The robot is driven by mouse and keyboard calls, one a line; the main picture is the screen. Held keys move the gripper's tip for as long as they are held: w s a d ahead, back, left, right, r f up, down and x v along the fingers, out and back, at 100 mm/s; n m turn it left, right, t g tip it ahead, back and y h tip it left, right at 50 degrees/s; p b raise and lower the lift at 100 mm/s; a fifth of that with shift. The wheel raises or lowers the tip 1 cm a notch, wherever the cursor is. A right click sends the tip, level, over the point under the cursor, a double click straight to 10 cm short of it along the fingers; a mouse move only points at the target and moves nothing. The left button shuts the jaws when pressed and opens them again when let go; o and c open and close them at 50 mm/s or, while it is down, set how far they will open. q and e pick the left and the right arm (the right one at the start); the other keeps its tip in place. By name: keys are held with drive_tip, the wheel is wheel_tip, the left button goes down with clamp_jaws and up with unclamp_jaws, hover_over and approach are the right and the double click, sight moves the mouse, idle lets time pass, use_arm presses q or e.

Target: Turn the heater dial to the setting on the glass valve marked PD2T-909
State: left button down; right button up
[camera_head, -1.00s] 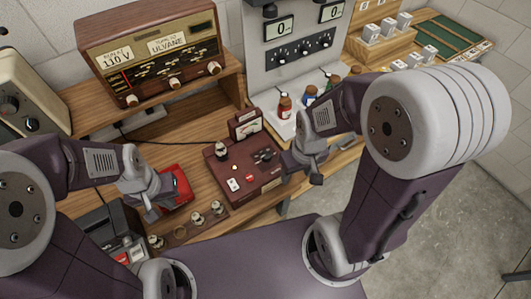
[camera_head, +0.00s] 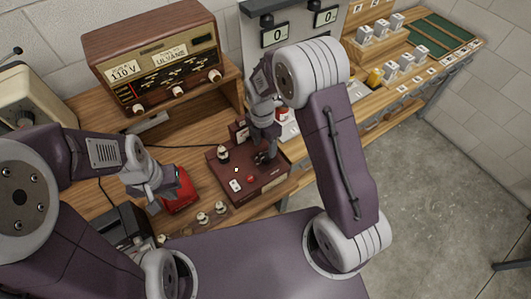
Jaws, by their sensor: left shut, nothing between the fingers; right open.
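The dark red tester box (camera_head: 246,187) stands on the wooden bench, with a glass valve (camera_head: 223,153) upright in its top at the left. Its small dark knobs sit toward the right of its top. My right gripper (camera_head: 264,157) is open, pointing down over these knobs and hiding most of them. I cannot tell which knob is the heater dial or whether a finger touches it. More glass valves (camera_head: 203,218) stand in front of the box; no PD2T-909 marking is readable. My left gripper (camera_head: 160,204) is shut and empty, beside a red device (camera_head: 181,193).
A wooden radio (camera_head: 155,55) stands at the back left. A grey panel with digital displays (camera_head: 275,35) is behind my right arm. Small white boxes (camera_head: 396,22) stand at the back right.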

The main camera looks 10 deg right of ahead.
sight(265, 156)
wheel_tip(265, 156, down, 5)
drive_tip(key=shift+w+f+p, duration=0.1)
drive_tip(key=shift+w+p, duration=0.05)
drive_tip(key=shift+p, duration=0.35)
drive_tip(key=shift+f, duration=0.55)
clamp_jaws()
